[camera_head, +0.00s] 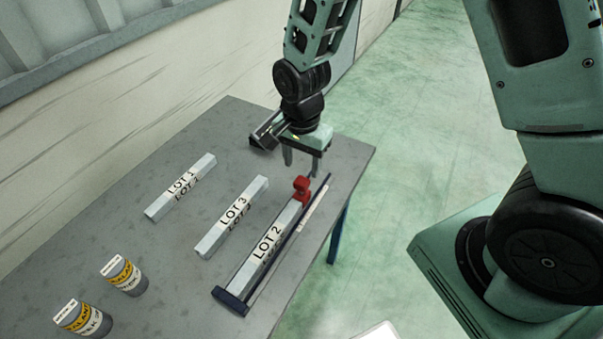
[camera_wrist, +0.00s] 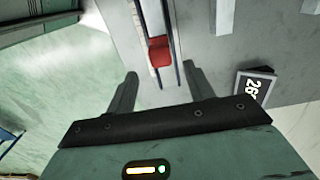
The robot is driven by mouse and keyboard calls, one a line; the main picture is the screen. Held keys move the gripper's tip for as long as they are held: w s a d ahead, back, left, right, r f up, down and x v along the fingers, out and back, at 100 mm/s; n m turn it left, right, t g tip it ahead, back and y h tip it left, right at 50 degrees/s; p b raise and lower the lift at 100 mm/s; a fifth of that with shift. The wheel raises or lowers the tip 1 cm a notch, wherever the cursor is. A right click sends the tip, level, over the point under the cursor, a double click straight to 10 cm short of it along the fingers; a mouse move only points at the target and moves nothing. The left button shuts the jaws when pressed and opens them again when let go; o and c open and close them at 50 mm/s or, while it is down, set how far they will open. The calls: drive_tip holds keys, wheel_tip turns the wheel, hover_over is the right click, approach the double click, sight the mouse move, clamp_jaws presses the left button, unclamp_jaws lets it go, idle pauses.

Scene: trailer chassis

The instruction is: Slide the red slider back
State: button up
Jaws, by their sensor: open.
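The red slider (camera_head: 301,189) sits near the far end of a dark blue rail (camera_head: 230,302), beside the far end of the bar marked LOT 2 (camera_head: 264,244). In the wrist view the red slider (camera_wrist: 159,52) is in the rail, ahead of and between my fingertips. My gripper (camera_head: 301,163) is open, above and just beyond the slider at the table's far right corner. Its two fingers also show in the wrist view (camera_wrist: 161,75), with nothing between them. I see no contact with the slider.
Bars marked LOT 3 (camera_head: 232,216) and LOT 1 (camera_head: 181,187) lie left of the rail on the grey table (camera_head: 160,260). Two yellow-labelled cans (camera_head: 124,276) (camera_head: 83,319) stand at the near left. A small dark block with a number label (camera_wrist: 255,86) lies beside my gripper. Open floor is to the right.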

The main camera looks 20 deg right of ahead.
sight(302, 180)
drive_tip(key=shift+f+p, duration=0.35)
drive_tip(key=shift+f, duration=2.3)
drive_tip(key=shift+c, duration=0.3)
clamp_jaws()
drive_tip(key=w+d, duration=0.1)
drive_tip(key=d, duration=0.1)
drive_tip(key=w+d, duration=0.4)
drive_tip(key=shift+d+r, duration=0.1)
drive_tip(key=shift+d, duration=0.3)
drive_tip(key=shift+o, duration=0.3)
unclamp_jaws()
